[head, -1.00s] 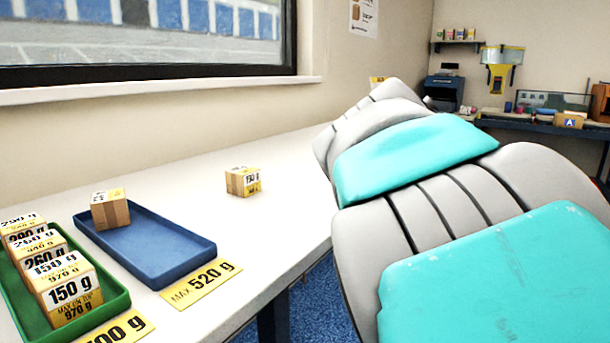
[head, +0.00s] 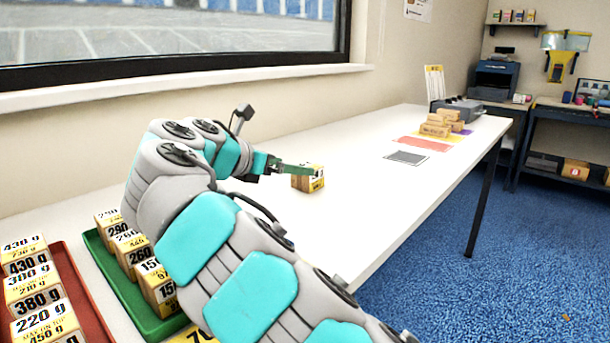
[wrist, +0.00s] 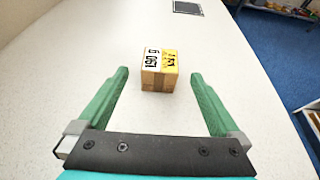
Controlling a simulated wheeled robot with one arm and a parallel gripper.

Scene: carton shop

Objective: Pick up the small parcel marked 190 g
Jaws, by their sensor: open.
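The small parcel (head: 309,182) is a brown carton with a white and yellow label, standing on the white table just past the green fingers. In the wrist view the parcel (wrist: 160,80) shows "190 g" on its top, turned sideways. My gripper (head: 287,166) is open and reaches toward it from the left in the head view. In the wrist view the parcel lies centred between the fingertips of my gripper (wrist: 159,74), with a gap on both sides. I cannot tell how high the fingertips are above the table.
A green tray (head: 100,250) and a red tray (head: 90,290) with marked parcels stand at the lower left. A dark mat (head: 407,157), a red mat (head: 424,144) and stacked cartons (head: 436,127) lie farther along the table. The table around the parcel is clear.

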